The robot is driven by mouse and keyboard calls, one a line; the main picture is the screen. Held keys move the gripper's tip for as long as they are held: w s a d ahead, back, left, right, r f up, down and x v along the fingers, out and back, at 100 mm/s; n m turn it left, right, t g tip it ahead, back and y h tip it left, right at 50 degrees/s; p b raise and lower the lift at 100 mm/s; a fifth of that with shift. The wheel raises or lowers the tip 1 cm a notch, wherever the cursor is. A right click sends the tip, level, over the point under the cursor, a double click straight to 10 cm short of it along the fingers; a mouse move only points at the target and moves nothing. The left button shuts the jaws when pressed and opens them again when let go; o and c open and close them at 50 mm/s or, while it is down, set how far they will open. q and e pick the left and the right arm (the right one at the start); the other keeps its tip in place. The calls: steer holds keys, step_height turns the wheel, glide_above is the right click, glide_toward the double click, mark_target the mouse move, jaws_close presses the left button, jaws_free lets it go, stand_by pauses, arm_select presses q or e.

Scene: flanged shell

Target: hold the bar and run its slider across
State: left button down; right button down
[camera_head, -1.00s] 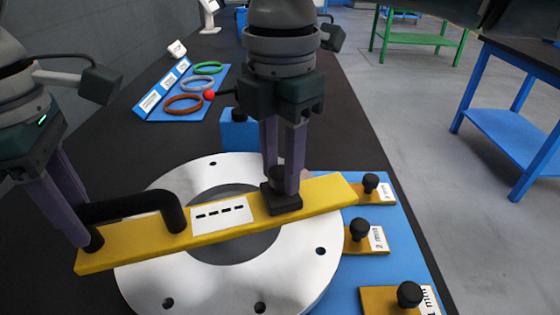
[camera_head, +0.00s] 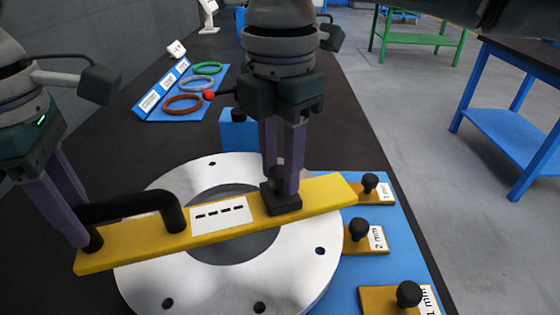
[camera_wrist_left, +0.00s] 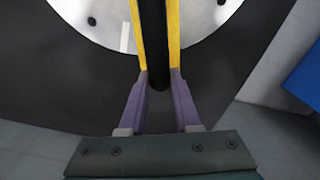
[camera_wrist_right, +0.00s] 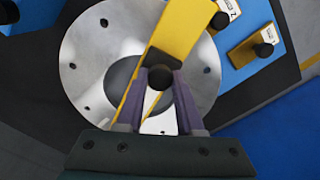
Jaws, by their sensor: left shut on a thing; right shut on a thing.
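A yellow bar (camera_head: 130,242) with a white marked label lies across a silver flanged ring (camera_head: 300,270) with a dark round opening. A black arched handle (camera_head: 125,206) stands on the bar's left part. My left gripper (camera_head: 88,240) is shut on the handle near its left end; the handle also shows between the fingers in the left wrist view (camera_wrist_left: 158,45). A black slider (camera_head: 282,200) with a knob sits on the bar right of the label. My right gripper (camera_head: 282,185) is shut on the slider's knob, which also shows in the right wrist view (camera_wrist_right: 160,78).
A blue board (camera_head: 410,250) at the right carries several yellow gauge plates with black knobs, such as the 2 mm plate (camera_head: 368,240). Behind are a blue block (camera_head: 238,135) and a blue panel with coloured rings (camera_head: 182,104). A blue table (camera_head: 515,130) stands across the floor.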

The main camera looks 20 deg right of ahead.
steer(key=d, duration=0.7)
steer(key=shift+s, duration=0.2)
steer(key=c, duration=0.5)
jaws_free()
steer(key=shift+a, duration=0.1)
step_height(320, 180, up, 12)
steer(key=shift+r, duration=0.1)
